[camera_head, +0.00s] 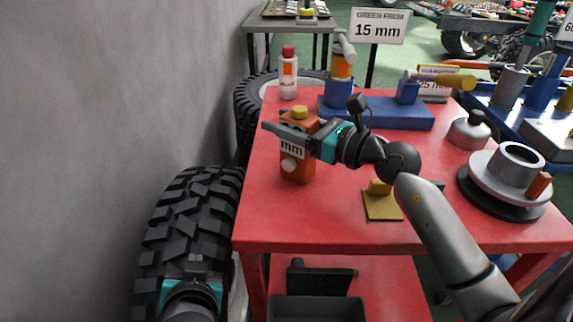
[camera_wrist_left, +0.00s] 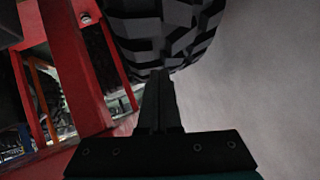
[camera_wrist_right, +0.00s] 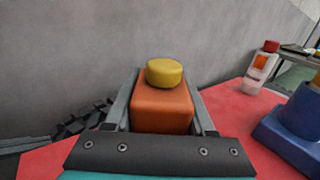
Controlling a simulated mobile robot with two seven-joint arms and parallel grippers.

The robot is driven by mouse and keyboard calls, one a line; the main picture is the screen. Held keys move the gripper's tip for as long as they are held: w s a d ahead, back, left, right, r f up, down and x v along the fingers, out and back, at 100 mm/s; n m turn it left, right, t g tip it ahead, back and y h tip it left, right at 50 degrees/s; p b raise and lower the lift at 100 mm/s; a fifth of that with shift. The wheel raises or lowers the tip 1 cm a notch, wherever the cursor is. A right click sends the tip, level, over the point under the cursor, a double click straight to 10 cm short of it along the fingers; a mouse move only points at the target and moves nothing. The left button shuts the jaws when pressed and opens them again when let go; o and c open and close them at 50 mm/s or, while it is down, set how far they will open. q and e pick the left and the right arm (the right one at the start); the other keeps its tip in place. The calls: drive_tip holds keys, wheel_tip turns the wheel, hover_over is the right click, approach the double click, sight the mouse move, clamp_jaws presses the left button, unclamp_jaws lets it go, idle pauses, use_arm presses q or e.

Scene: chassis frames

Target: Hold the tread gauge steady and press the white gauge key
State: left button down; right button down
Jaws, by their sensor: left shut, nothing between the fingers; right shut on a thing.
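The tread gauge (camera_head: 299,172) is an orange box with a yellow knob (camera_head: 299,112) on top and a display reading "mm". It stands upright at the left part of the red table (camera_head: 340,228). The white gauge key (camera_head: 289,165) is a round button low on its front. My right gripper (camera_head: 290,134) is shut on the gauge's upper part; the right wrist view shows a finger on each side of the orange body (camera_wrist_right: 162,108). My left gripper (camera_head: 192,264) is shut and empty, low at the left near a tire, below the table top. The left wrist view shows its closed fingers (camera_wrist_left: 158,82).
A big black tire (camera_head: 180,220) stands left of the table. A red-capped bottle (camera_head: 288,78), a blue block (camera_head: 400,112) with posts and a yellow pad (camera_head: 380,205) are on the table. A grey hub (camera_head: 490,180) is at the right. A dark tray (camera_head: 318,307) lies below.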

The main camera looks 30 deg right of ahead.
sight(289, 165)
use_arm(q)
drive_tip(key=d+r+m+t+h, duration=0.1)
drive_tip(key=d+r, duration=0.2)
drive_tip(key=s+d+r+m+t+h, duration=0.1)
drive_tip(key=d+r+m, duration=0.1)
drive_tip(key=d+r, duration=0.1)
drive_tip(key=s+d+r+m+t+h, duration=0.1)
drive_tip(key=d+r+t, duration=0.1)
drive_tip(key=r, duration=0.3)
drive_tip(key=shift+d+m, duration=0.3)
drive_tip(key=shift+d, duration=0.1)
drive_tip(key=shift+s+d+r+h, duration=0.2)
drive_tip(key=shift+d+h, duration=0.05)
drive_tip(key=shift+h, duration=0.05)
drive_tip(key=shift+w+d, duration=0.6)
drive_tip(key=shift+d, duration=0.75)
drive_tip(key=shift+w+d, duration=0.65)
drive_tip(key=shift+d, duration=0.65)
drive_tip(key=shift+w+d, duration=0.6)
drive_tip(key=shift+d, duration=0.75)
drive_tip(key=shift+d, duration=0.15)
drive_tip(key=shift+w+d, duration=0.2)
drive_tip(key=shift+d, duration=0.05)
